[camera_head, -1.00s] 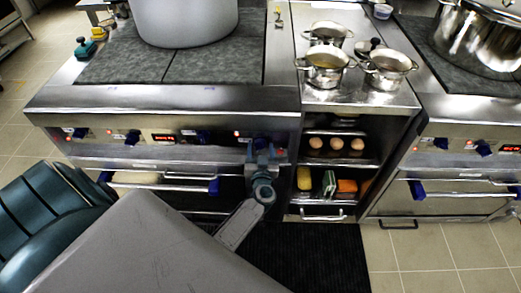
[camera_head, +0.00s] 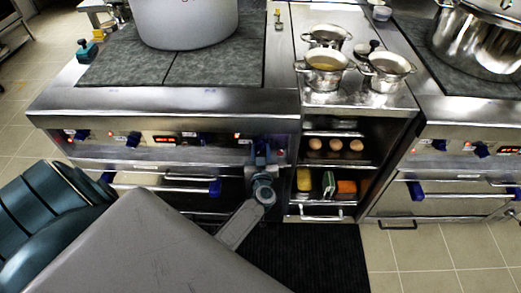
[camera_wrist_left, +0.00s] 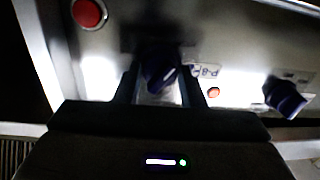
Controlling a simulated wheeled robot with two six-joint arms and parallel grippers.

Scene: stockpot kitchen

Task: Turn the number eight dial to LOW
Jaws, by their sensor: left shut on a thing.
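The number eight dial (camera_wrist_left: 160,72) is a dark blue knob on the steel stove front, with a tag beside it that appears to read P-8 (camera_wrist_left: 207,71) upside down. My left gripper (camera_head: 262,150) is at the right end of the left stove's control panel. In the left wrist view my left gripper (camera_wrist_left: 160,85) has one finger on each side of the dial and is shut on it. The gripper hides most of the dial in the head view. The dial's LOW mark cannot be read. My right gripper is not in view.
Another blue knob (camera_wrist_left: 285,97) and a red button (camera_wrist_left: 89,13) flank the dial. Below the panel is an oven handle (camera_head: 165,188). A large stockpot (camera_head: 185,22) stands on the stove. Small pots (camera_head: 325,68) and a shelf with eggs (camera_head: 337,144) are to the right.

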